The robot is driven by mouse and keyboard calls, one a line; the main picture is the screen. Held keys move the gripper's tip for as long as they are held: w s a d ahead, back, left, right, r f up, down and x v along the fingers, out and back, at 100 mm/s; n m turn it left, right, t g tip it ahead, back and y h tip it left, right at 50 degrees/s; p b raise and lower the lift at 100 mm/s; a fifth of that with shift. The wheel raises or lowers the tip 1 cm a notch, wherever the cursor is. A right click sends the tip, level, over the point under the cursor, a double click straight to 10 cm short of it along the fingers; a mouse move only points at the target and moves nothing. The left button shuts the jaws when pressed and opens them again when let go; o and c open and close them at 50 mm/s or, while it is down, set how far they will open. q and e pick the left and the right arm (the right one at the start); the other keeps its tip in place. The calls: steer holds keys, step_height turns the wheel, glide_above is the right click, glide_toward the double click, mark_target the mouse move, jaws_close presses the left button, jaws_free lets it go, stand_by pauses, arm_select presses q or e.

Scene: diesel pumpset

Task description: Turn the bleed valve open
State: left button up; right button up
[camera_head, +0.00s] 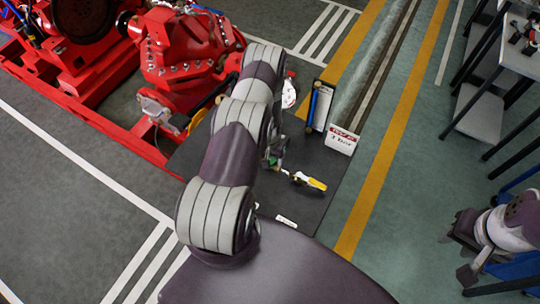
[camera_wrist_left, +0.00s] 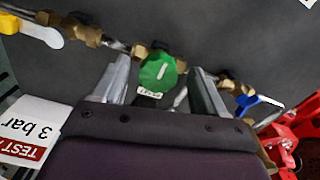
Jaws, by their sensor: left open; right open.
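The left wrist view shows my left gripper (camera_wrist_left: 160,68) open, one finger on each side of the knob, with gaps visible; contact is not clear. Which valve is the bleed valve cannot be read; a small label by the knob is too small. A yellow-handled valve (camera_head: 316,184) and a blue-handled valve (camera_wrist_left: 258,101) stand along the same run. In the head view my left arm hides its gripper. My right gripper (camera_head: 459,256) is open and empty at lower right.
A red pumpset (camera_head: 185,45) stands at upper left. A white and red "3 bar" sign (camera_head: 342,140) stands at the panel's right edge; it also shows in the left wrist view (camera_wrist_left: 28,128). A grey bench (camera_head: 482,112) is at right. Yellow-lined floor between is clear.

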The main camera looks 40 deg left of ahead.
arm_select(q)
steer(key=shift+w, duration=0.15)
steer(key=shift+c, duration=0.6)
steer(key=shift+w+f, duration=0.1)
steer(key=c, duration=0.9)
steer(key=shift+c, duration=0.2)
arm_select(e)
steer(key=shift+w+f, duration=0.15)
steer(key=shift+w, duration=0.15)
